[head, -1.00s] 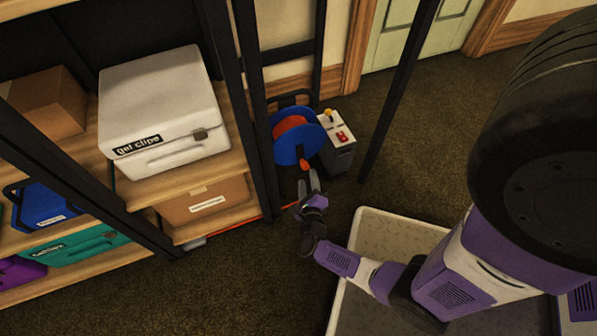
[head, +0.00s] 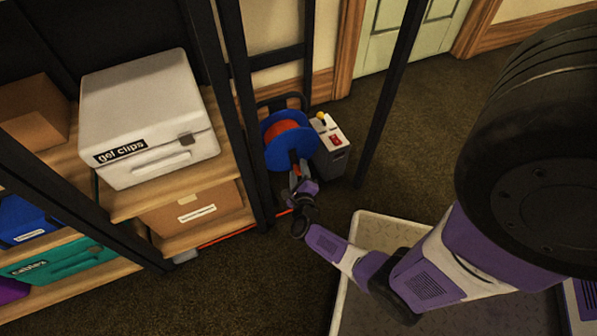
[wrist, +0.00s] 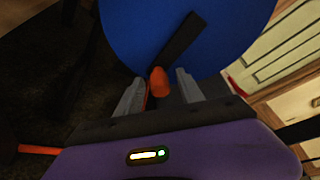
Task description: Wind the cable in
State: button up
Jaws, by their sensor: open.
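The cable reel (head: 288,153) has blue side discs and an orange-red cable drum, and stands on the floor by the shelf frame. In the wrist view its blue disc (wrist: 175,35) fills the top, with a dark crank arm (wrist: 180,42) ending in an orange knob (wrist: 159,82). My gripper (wrist: 159,95) is open, with the knob between its fingers; I cannot tell whether they touch it. The orange cable (head: 235,234) runs along the floor below the shelf to the left. In the head view my gripper (head: 299,177) is in front of the reel and hides part of it.
A grey box (head: 331,146) with a yellow-topped lever and a red switch stands right beside the reel. Black shelf posts flank the area, one (head: 240,110) to the left, another (head: 390,95) to the right. Dark carpet (head: 400,170) is free to the right.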

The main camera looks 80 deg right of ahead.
grip_shut()
jog(key=shift+w+r, duration=0.1)
jog(key=shift+r, duration=0.05)
dwell(1.1)
